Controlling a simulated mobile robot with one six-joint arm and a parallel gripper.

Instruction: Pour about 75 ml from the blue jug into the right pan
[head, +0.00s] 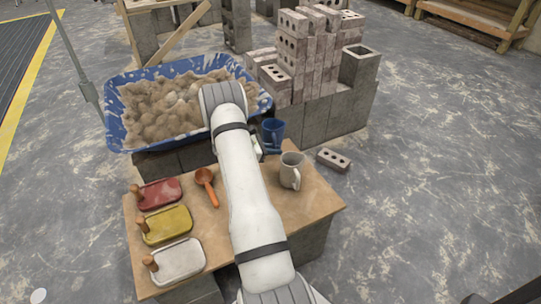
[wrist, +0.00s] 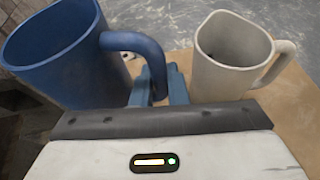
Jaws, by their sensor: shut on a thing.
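The blue jug (head: 272,131) is near the board's back edge in the head view, roughly upright. It fills the upper left of the wrist view (wrist: 60,60), and its contents are not clear. My gripper (wrist: 158,88) is shut on its handle; in the head view my arm mostly hides the gripper. Three shallow pans with wooden handles lie in a row at the board's left: a red pan (head: 160,193), a yellow pan (head: 167,226) and a white pan (head: 178,262). All are left of my gripper; I cannot tell which is the right pan.
A grey-white mug (head: 291,171) stands right of my arm and beside the jug in the wrist view (wrist: 232,55). An orange scoop (head: 206,186) lies left of my arm. A blue mortar tub (head: 117,128) and stacked bricks (head: 318,62) stand behind. The board's front right is clear.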

